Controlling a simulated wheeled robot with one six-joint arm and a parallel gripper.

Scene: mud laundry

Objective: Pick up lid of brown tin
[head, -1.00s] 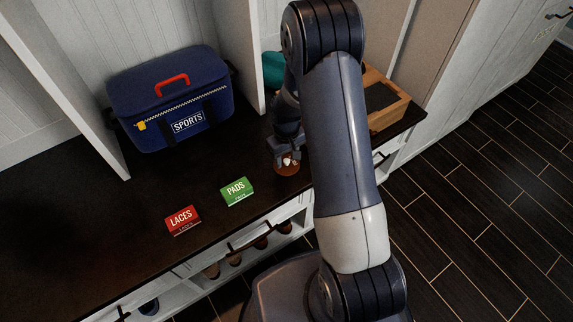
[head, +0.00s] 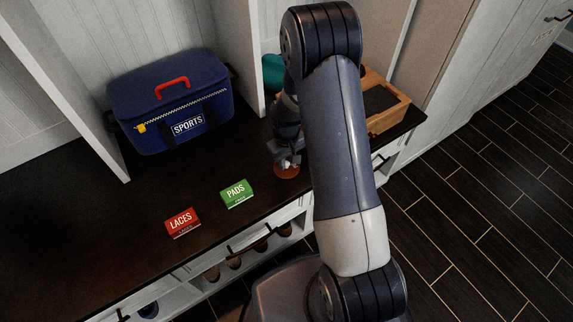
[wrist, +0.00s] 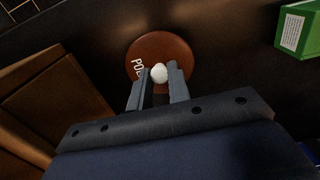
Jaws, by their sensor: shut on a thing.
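The brown tin (head: 287,173) stands on the dark bench top near its front edge, partly hidden by my gripper and arm. In the wrist view its round brown lid (wrist: 178,50) shows from above, with part of a white word at its left. A white knob (wrist: 159,73) stands on the lid. My gripper (wrist: 160,77) is shut on the knob, one finger on each side. In the head view my gripper (head: 286,162) is just above the tin. I cannot tell whether the lid is apart from the tin.
A green PADS box (head: 236,193) and a red LACES box (head: 182,223) lie to the left. A blue SPORTS bag (head: 172,102) stands behind them. A wooden box (head: 387,108) and a teal thing (head: 273,72) are at the back right. Bare bench lies at left.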

